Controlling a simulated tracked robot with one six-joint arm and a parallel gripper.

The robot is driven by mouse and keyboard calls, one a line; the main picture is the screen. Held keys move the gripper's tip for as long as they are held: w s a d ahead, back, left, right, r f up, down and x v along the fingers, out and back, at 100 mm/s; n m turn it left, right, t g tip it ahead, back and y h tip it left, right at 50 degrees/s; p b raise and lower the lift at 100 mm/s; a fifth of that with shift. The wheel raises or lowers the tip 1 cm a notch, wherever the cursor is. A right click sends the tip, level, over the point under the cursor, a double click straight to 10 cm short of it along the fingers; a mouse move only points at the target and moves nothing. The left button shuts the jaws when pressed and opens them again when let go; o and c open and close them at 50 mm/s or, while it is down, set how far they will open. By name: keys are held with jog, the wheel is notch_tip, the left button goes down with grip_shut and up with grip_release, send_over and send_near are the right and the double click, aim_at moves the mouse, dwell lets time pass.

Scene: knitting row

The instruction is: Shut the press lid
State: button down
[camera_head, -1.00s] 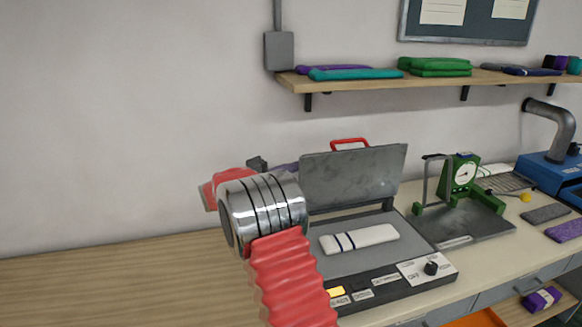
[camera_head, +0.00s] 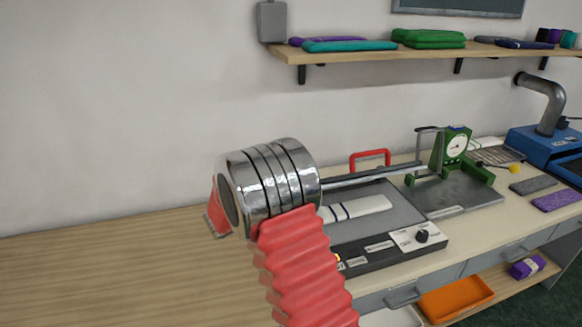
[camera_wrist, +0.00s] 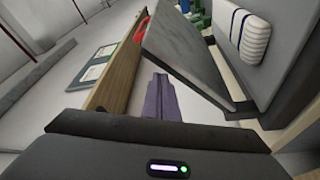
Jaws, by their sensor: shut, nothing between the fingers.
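The press lid (camera_head: 378,174) is grey and flat with a red handle (camera_head: 370,154). In the head view it shows nearly edge-on, tilted partway down over the press base (camera_head: 385,247). A white folded knit piece with dark stripes (camera_head: 358,207) lies on the base. In the wrist view the lid (camera_wrist: 190,50) stands at an angle to the base, with a gap between them and the knit piece (camera_wrist: 243,34) beyond. My gripper's purple fingers (camera_wrist: 160,98) are shut and empty beside the lid's outer face; I cannot tell if they touch. In the head view my wrist hides them.
A green dial device (camera_head: 452,150) stands right of the press, with a blue machine (camera_head: 548,145) farther right. A shelf (camera_head: 400,58) with folded knits runs along the wall above. The wooden bench at the left (camera_head: 110,265) is clear. An orange tray (camera_head: 455,298) sits below the bench.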

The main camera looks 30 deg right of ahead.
jog(key=s+f, duration=0.1)
jog(key=f, duration=0.2)
jog(key=s+a+f, duration=0.1)
jog(key=s+f, duration=0.1)
jog(key=f, duration=0.2)
jog(key=s+f, duration=0.2)
jog(key=f, duration=0.1)
jog(key=shift+a+f, duration=0.15)
jog(key=shift+f, duration=0.15)
jog(key=shift+s+f, duration=0.3)
jog(key=shift+f, duration=0.6)
jog(key=shift+r, duration=0.6)
notch_tip(320, 180, up, 4)
jog(key=w+a+f, duration=0.2)
jog(key=a+f, duration=0.1)
jog(key=a, duration=0.6)
jog(key=shift+a, duration=0.2)
